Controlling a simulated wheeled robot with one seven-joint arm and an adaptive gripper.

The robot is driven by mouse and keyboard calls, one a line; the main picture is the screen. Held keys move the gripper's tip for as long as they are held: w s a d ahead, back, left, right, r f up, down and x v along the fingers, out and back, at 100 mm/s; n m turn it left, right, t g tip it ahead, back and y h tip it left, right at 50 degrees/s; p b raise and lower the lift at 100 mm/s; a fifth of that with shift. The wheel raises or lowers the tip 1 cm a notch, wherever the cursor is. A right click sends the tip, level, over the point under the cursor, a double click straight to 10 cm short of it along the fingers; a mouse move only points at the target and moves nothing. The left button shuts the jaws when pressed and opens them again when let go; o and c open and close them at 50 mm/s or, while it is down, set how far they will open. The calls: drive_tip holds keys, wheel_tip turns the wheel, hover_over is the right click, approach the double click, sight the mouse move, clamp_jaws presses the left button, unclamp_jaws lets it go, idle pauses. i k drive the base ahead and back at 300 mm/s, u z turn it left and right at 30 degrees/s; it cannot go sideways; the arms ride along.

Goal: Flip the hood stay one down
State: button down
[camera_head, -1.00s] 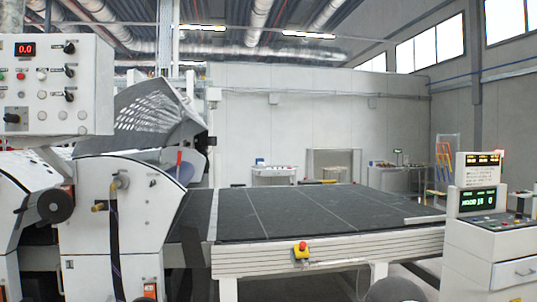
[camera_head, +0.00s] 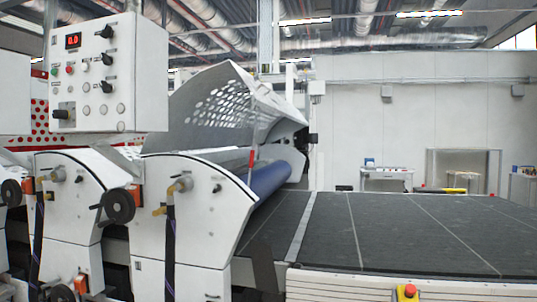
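The perforated grey hood (camera_head: 225,108) stands raised over the roller coater, at the upper middle of the head view. A thin upright bar with a red part (camera_head: 251,160) stands under the hood's right side, above the machine's end. It looks like a hood stay, but its joints are too small to make out. I cannot tell whether other stays stand behind the hood. My gripper is not in view.
A control box (camera_head: 106,75) with knobs hangs at upper left. White machine housings (camera_head: 195,215) with handwheels (camera_head: 119,205) fill the lower left. A blue roller (camera_head: 270,178) lies under the hood. A dark conveyor bed (camera_head: 400,235) with a red emergency button (camera_head: 409,290) spans the lower right.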

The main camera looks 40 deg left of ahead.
sight(251, 164)
drive_tip(key=u, duration=0.8)
drive_tip(key=i, duration=1.1)
drive_tip(key=u, duration=1.1)
